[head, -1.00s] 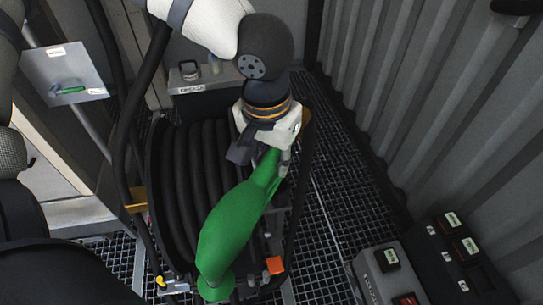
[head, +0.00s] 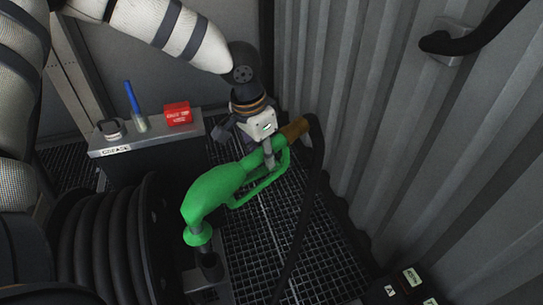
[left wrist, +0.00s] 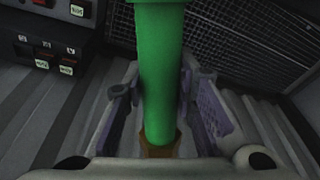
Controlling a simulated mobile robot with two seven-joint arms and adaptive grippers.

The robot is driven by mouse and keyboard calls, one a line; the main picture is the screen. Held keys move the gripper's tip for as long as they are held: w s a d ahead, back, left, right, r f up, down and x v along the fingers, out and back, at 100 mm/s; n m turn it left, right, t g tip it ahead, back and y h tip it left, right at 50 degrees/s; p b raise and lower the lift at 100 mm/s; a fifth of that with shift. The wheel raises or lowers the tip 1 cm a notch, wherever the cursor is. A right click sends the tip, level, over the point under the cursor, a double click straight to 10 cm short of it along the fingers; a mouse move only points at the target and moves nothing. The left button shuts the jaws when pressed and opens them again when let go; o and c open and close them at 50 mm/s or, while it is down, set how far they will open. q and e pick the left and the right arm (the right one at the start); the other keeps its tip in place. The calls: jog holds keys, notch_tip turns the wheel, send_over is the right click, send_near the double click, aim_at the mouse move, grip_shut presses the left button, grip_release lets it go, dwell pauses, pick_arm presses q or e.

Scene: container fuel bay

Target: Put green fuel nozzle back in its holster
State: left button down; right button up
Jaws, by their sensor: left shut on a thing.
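The green fuel nozzle (head: 218,187) hangs in the air over the grating, right of the hose reel. Its dark spout (head: 208,264) points down below a green collar, and its brown rear end (head: 294,129) joins a black hose. My left gripper (head: 268,152) is shut on the nozzle's handle near that end. In the left wrist view the green handle (left wrist: 160,70) runs between the two fingers (left wrist: 160,115). A grey wall bracket (head: 455,40) with a black curved tube is at the top right; I cannot tell whether it is the holster. My right gripper is not in view.
A black hose reel (head: 95,235) stands at lower left. A grey-topped cabinet (head: 150,140) behind it holds a red box (head: 177,113), a jar and a blue-handled brush. A corrugated wall (head: 350,120) bounds the right. A labelled panel (head: 408,285) is at lower right.

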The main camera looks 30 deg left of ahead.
aim_at(265, 182)
pick_arm(q)
jog(key=shift+w+f+b, duration=0.1)
jog(key=shift+f+b, duration=0.5)
jog(key=shift+f, duration=2.15)
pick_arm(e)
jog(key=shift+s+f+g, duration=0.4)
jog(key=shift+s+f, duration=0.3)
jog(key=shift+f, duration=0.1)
pick_arm(q)
jog(key=shift+f, duration=0.2)
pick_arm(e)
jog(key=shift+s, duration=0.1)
pick_arm(q)
jog(key=shift+f+b, duration=0.4)
jog(key=shift+f, duration=1.05)
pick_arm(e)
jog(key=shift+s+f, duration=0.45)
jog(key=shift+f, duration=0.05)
pick_arm(q)
jog(key=shift+f, duration=0.1)
jog(key=shift+f+b, duration=0.65)
jog(key=shift+f, duration=1.65)
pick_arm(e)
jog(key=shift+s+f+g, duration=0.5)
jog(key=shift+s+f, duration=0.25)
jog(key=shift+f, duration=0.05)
